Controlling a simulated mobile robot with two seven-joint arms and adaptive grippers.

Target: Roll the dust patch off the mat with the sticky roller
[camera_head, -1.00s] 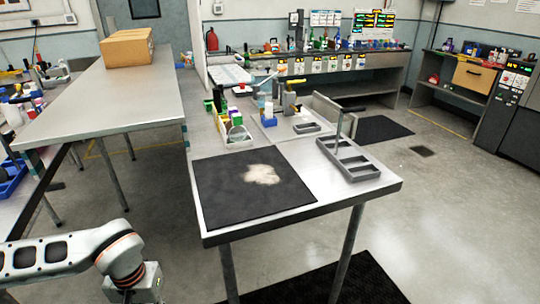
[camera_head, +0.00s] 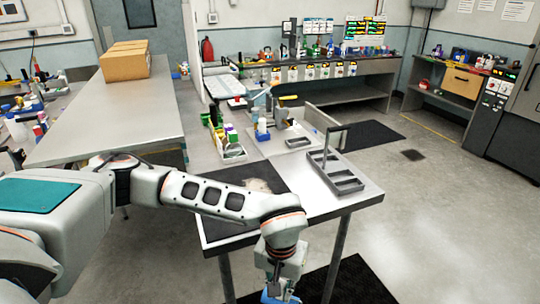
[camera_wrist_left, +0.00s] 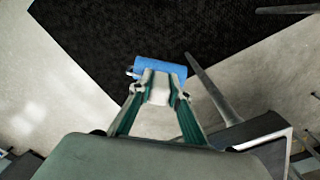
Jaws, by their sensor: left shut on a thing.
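The dark mat (camera_head: 222,177) lies on the near part of the bench, and my left arm crosses in front of it. The pale dust patch (camera_head: 258,185) shows on the mat just above my arm, its lower part hidden. My left gripper (camera_head: 280,292) hangs low in front of the bench, at the bottom edge of the head view. In the left wrist view, its fingers (camera_wrist_left: 158,92) are shut on the sticky roller, whose blue cylinder (camera_wrist_left: 160,69) lies across beyond the fingertips. The roller is over the floor, away from the mat. My right gripper is not in view.
A grey compartment tray with an upright handle (camera_head: 345,184) stands right of the mat. A white bin of bottles and boxes (camera_head: 233,153) stands behind the mat. A black floor mat (camera_wrist_left: 130,30) lies below the gripper. A bench leg (camera_wrist_left: 208,88) stands close to the roller.

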